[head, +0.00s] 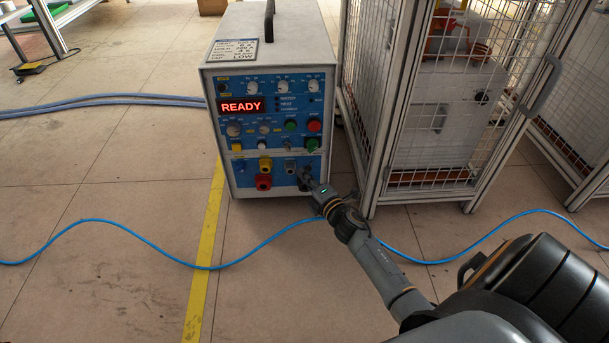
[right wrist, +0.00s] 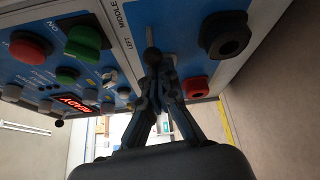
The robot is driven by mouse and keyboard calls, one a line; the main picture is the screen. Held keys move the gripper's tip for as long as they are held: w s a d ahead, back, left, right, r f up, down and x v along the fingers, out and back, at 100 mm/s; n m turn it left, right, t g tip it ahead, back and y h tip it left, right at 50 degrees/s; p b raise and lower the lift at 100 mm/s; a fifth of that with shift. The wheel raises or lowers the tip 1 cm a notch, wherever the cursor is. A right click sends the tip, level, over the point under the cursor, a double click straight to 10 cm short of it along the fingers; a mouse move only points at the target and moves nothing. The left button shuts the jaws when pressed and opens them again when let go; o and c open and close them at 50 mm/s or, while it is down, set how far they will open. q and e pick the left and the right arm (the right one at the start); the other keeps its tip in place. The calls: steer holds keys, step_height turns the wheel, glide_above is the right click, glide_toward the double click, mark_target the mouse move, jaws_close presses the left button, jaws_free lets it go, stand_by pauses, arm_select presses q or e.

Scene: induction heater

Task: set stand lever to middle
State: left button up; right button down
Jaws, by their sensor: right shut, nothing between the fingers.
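The induction heater (head: 262,100) is a grey box with a blue front panel and a red READY display. In the right wrist view, a thin grey lever with a rounded knob (right wrist: 152,54) stands beside the LEFT and MIDDLE labels on the tilted-looking panel. My right gripper (head: 305,180) is at the lower right of the panel. It also shows in the right wrist view (right wrist: 158,72), shut and empty, with its fingertips at or just below the knob; I cannot tell if they touch. The lever's exact position is unclear. My left gripper is not in view.
A black socket (right wrist: 228,38) and a red socket (right wrist: 196,86) sit close to the fingers. A mesh cage (head: 430,110) stands right of the heater. A blue cable (head: 150,243) crosses the floor in front. The floor at left is mostly clear.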

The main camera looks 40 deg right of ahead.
steer(key=shift+a, duration=0.1)
steer(key=shift+s+d+n+y+p, duration=0.2)
steer(key=shift+n+y, duration=0.15)
steer(key=shift+y, duration=0.25)
steer(key=shift+s+d+n+y+p, duration=0.15)
steer(key=shift+n+y, duration=0.2)
steer(key=shift+y, duration=0.25)
